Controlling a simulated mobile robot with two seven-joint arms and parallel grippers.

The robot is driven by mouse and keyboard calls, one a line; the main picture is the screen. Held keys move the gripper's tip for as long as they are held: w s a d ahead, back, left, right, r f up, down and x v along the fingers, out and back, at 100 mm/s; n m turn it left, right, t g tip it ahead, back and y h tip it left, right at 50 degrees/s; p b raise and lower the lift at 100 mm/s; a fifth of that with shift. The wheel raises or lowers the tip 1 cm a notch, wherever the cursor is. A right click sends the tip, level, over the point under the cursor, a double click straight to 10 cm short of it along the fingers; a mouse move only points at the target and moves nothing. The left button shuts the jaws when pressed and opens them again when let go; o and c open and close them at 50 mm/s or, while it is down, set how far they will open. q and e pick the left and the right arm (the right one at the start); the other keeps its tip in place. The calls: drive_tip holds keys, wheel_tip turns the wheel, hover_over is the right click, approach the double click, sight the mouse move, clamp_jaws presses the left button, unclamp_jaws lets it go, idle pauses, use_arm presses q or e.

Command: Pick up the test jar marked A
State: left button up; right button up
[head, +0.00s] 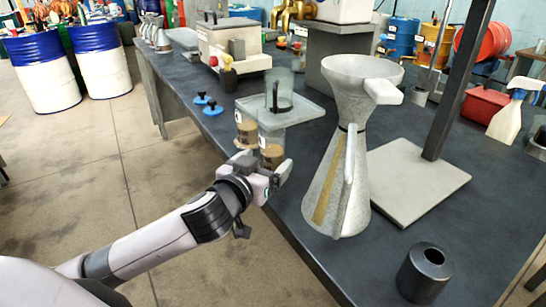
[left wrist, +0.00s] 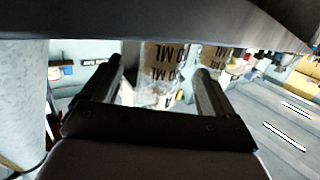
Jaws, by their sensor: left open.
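Clear jars with brown contents stand at the near edge of a pale rack (head: 300,108) in the head view. The nearer jar (head: 271,153) is in front of my left gripper (head: 264,166). In the left wrist view a jar with an A label (left wrist: 166,99) and ML print shows between the spread fingers of the left gripper (left wrist: 160,72). The gripper is open; I cannot tell whether a finger touches the glass. A second brown-filled jar (head: 246,130) stands beside it, and also shows in the left wrist view (left wrist: 214,56). My right gripper is out of view.
A grey metal funnel-topped can (head: 342,190) stands close to the right of the rack. A clear empty vessel (head: 279,90) is on the rack. A stand with a dark post (head: 462,80), a black cylinder (head: 424,272) and a spray bottle (head: 507,118) are farther right on the table.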

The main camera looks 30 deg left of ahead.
sight(267, 160)
use_arm(q)
drive_tip(key=shift+w+a+f, duration=0.15)
drive_tip(key=shift+w+f, duration=0.05)
drive_tip(key=shift+w, duration=0.95)
drive_tip(key=shift+w+a+f, duration=0.1)
drive_tip(key=shift+w+f, duration=0.05)
drive_tip(key=shift+w, duration=0.95)
drive_tip(key=c, duration=1.2)
